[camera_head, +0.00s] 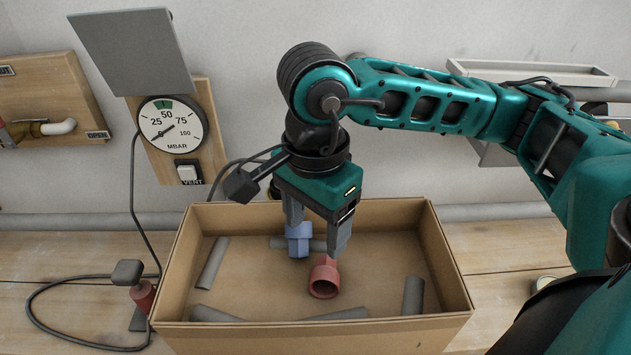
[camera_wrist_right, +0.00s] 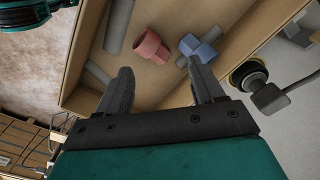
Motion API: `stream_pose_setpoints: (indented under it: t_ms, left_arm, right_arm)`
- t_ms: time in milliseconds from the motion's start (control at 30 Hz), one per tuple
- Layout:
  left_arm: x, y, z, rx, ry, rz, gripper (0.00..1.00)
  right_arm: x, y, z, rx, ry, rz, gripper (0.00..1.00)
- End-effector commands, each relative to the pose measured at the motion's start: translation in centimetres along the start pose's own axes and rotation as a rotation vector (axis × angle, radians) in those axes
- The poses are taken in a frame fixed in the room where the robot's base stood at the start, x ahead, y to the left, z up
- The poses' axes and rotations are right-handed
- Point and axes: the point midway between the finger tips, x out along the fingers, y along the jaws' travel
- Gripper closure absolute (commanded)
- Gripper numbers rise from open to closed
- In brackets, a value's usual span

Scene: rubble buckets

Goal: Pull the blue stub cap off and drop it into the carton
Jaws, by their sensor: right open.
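The blue cap (camera_head: 299,236) is inside the open carton (camera_head: 320,337), by a grey pipe piece. It also shows in the wrist view (camera_wrist_right: 206,50), beyond one fingertip; I cannot tell whether it rests on the pipe. A red cap (camera_head: 324,278) lies in the carton nearer the front, and shows in the wrist view (camera_wrist_right: 151,45). My right gripper (camera_head: 316,240) points down over the carton, fingers apart, with nothing gripped between them in the wrist view (camera_wrist_right: 160,66). In the head view its left finger partly covers the area by the blue cap. My left gripper is not seen.
Several grey pipe pieces (camera_head: 213,263) lie in the carton. A pressure gauge (camera_head: 172,124) on a wooden board is left of my arm, with a hose down to a red-and-grey piece (camera_head: 142,294). A dark fitting with a yellowish end (camera_wrist_right: 249,76) stands outside the carton.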

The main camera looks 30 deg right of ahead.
Motion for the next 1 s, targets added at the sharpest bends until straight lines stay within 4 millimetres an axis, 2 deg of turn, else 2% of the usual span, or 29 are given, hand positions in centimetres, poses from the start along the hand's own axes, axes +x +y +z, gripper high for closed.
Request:
stream_pose_setpoints:
  t_ms: [33,200,400,600,1000]
  left_arm:
    - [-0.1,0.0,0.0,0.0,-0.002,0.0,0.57]
    - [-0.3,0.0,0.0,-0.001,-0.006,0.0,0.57]
    - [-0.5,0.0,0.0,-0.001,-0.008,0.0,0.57]
    - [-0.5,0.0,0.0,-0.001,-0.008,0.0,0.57]
    - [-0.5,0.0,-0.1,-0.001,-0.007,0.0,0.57]
  right_arm:
    - [-1.4,-0.1,0.0,-0.002,0.0,-0.007,0.32]
    - [-5.2,-0.1,0.1,-0.002,0.0,-0.005,0.32]
    - [-8.1,0.0,0.0,-0.001,0.0,-0.002,0.32]
    - [-9.1,0.0,0.0,-0.002,0.0,0.001,0.32]
    - [-9.1,0.0,0.0,-0.002,0.0,0.001,0.32]
